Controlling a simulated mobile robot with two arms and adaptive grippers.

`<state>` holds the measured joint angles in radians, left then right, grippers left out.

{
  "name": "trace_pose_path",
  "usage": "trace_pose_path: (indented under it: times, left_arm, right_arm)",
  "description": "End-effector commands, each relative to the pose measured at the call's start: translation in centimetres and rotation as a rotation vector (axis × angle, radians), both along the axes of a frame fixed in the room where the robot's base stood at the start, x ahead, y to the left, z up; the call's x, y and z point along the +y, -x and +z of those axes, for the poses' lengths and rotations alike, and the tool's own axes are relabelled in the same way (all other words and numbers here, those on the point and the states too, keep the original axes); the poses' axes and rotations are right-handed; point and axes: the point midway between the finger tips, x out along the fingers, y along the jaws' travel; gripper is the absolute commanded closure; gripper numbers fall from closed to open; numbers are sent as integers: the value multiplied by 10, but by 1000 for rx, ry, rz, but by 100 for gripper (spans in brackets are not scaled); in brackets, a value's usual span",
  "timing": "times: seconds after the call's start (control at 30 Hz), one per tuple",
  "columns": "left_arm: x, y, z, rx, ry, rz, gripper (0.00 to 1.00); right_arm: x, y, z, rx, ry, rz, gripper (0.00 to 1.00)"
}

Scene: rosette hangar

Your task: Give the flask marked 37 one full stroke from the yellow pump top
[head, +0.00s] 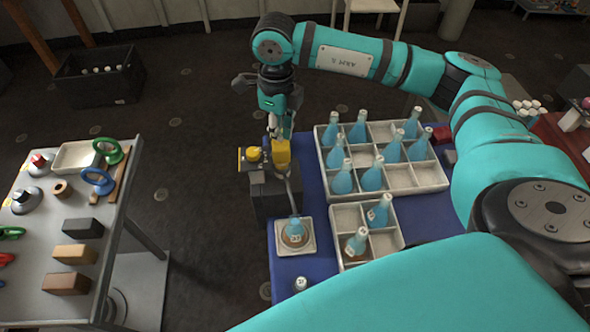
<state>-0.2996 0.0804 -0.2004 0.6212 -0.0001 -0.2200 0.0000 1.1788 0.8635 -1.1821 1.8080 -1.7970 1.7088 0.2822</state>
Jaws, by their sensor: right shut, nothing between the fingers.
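The yellow pump top (281,153) sits on a dark grey pump body (268,196) at the left edge of the blue table. A second yellow part (254,154) is just left of it. A thin spout runs down from the pump toward a blue flask (295,230). This flask stands upright on a round brown pad in a small white tray (308,240); its label looks like 37 but is too small to be sure. My right gripper (280,135) points down directly over the yellow top, shut and empty; I cannot tell whether it touches. My left gripper is not in view.
A large white divided crate (432,177) holds several blue flasks. A smaller crate (391,242) holds two flasks. A small white-capped item (300,284) stands near the front. A grey table (40,228) with blocks and coloured handles is at the left. A black bin (103,80) stands behind.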

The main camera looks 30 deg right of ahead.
Motion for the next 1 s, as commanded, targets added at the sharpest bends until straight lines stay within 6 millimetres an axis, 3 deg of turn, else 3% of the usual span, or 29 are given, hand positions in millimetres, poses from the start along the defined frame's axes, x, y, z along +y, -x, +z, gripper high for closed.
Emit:
trace_pose_path:
  times: [1.0]
  left_arm:
    - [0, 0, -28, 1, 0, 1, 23]
  right_arm:
    - [0, 0, -33, 1, 0, 0, 100]
